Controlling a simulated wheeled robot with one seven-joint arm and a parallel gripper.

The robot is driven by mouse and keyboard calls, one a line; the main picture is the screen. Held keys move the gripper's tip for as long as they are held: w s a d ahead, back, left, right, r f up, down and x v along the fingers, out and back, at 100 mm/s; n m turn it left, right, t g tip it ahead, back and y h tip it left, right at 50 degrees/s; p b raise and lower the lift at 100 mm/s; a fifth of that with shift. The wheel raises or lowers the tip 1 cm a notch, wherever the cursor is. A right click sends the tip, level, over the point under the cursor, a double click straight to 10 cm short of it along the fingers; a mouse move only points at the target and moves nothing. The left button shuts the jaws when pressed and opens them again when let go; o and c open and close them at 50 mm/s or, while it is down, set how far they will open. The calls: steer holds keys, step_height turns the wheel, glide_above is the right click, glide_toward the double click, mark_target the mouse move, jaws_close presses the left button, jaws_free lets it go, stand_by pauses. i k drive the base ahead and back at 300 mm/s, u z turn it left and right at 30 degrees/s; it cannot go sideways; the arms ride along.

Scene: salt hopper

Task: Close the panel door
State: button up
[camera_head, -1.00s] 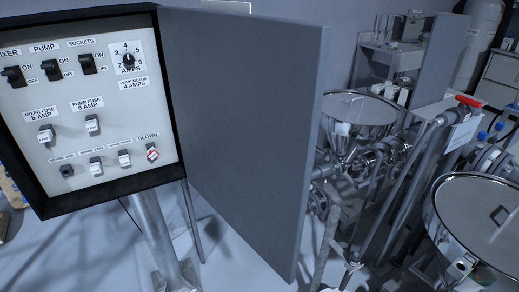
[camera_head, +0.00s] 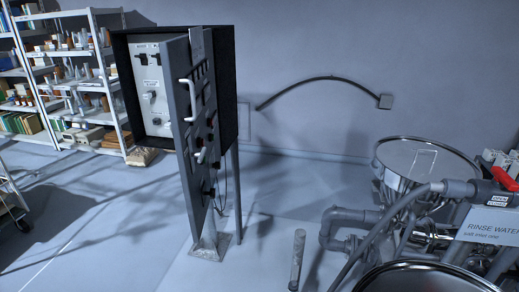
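A grey door-like slab (camera_head: 177,128) stands out toward me, nearly edge-on, and reaches below the cabinet. White handles (camera_head: 189,98) and dark fittings show on or just beside its right side; I cannot tell which part carries them. The cabinet stands open. My gripper is not in view.
Shelves (camera_head: 75,75) with boxes and bottles stand at the left. A round steel hopper (camera_head: 425,160), pipes (camera_head: 350,220) and a rinse water sign (camera_head: 487,226) fill the right. A short floor post (camera_head: 297,255) stands in front. The floor (camera_head: 110,235) at lower left is mostly clear.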

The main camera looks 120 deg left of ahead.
mark_target(187, 60)
steer(key=i, duration=0.9)
steer(key=u, duration=5.3)
steer(key=i, duration=0.7)
steer(key=u, duration=0.85)
steer(key=i, duration=0.9)
steer(key=z, duration=0.6)
steer(key=i, duration=0.65)
steer(key=z, duration=0.5)
